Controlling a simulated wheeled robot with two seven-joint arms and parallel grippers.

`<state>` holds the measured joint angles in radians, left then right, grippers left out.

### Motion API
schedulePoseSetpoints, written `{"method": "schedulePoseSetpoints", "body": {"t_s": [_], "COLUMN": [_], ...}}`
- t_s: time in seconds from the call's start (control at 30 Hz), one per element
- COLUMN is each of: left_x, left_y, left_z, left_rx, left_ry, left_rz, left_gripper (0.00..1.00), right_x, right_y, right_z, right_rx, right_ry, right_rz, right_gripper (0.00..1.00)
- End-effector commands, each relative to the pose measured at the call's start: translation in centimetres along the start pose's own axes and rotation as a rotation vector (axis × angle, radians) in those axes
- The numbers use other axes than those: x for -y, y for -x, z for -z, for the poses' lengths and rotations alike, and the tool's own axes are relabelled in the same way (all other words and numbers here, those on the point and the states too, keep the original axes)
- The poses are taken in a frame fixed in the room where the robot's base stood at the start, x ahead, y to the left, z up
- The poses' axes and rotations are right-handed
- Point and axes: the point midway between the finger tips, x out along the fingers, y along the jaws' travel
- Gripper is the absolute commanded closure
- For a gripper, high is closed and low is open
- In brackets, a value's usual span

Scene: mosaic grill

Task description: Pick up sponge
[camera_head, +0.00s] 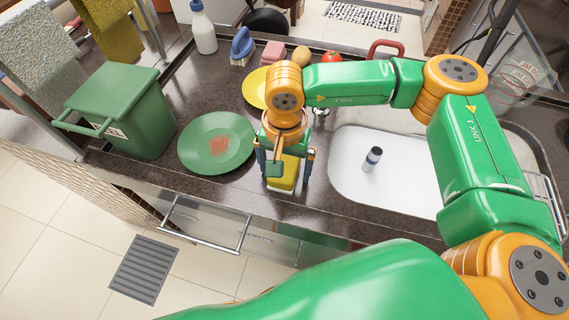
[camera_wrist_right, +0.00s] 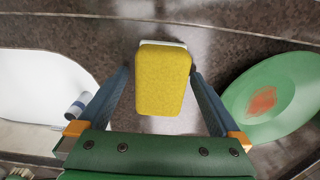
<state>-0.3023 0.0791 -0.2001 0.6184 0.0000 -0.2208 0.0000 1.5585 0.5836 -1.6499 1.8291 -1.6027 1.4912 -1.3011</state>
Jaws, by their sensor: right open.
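A yellow sponge (camera_head: 287,172) with a pale layer underneath is on the dark countertop (camera_head: 225,199), between the green plate and the sink. My right gripper (camera_head: 290,171) comes down over it from above. In the right wrist view the sponge (camera_wrist_right: 163,80) lies between the two blue-grey fingers of the open right gripper (camera_wrist_right: 161,82). One finger is on each side; the right fingertip is very close to the sponge, and I cannot tell whether it touches. My left gripper is not in either view.
A green plate (camera_head: 188,146) with a reddish stain is left of the sponge. A white sink (camera_head: 400,185) holding a small cylinder (camera_head: 373,158) is to the right. A green bin (camera_head: 122,100), a yellow plate (camera_head: 254,85) and a white bottle (camera_head: 203,30) stand further off.

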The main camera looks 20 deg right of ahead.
Motion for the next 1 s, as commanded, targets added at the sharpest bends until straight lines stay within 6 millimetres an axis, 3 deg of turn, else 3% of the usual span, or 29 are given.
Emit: {"method": "schedulePoseSetpoints", "body": {"t_s": [0.13, 0.47, 0.77, 0.9, 1.0], "left_x": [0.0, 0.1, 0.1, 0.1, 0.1], "left_y": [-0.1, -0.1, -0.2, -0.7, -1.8], "left_z": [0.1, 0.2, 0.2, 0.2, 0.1], "left_rx": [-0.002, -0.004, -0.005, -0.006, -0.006], "left_ry": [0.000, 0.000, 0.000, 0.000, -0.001], "left_rz": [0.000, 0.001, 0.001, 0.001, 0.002], "left_gripper": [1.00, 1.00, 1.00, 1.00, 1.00], "right_x": [0.0, 0.0, 0.1, 0.1, 0.8], "right_y": [0.0, 0.0, 0.8, 3.3, 5.6], "right_z": [0.0, 0.0, 0.1, -0.1, -2.3], "right_rx": [0.000, 0.000, -0.001, -0.003, -0.004], "right_ry": [0.000, 0.000, -0.002, 0.001, 0.007], "right_rz": [0.001, 0.001, 0.003, 0.005, 0.007], "right_gripper": [0.03, 0.92, 0.94, 0.94, 0.94]}}
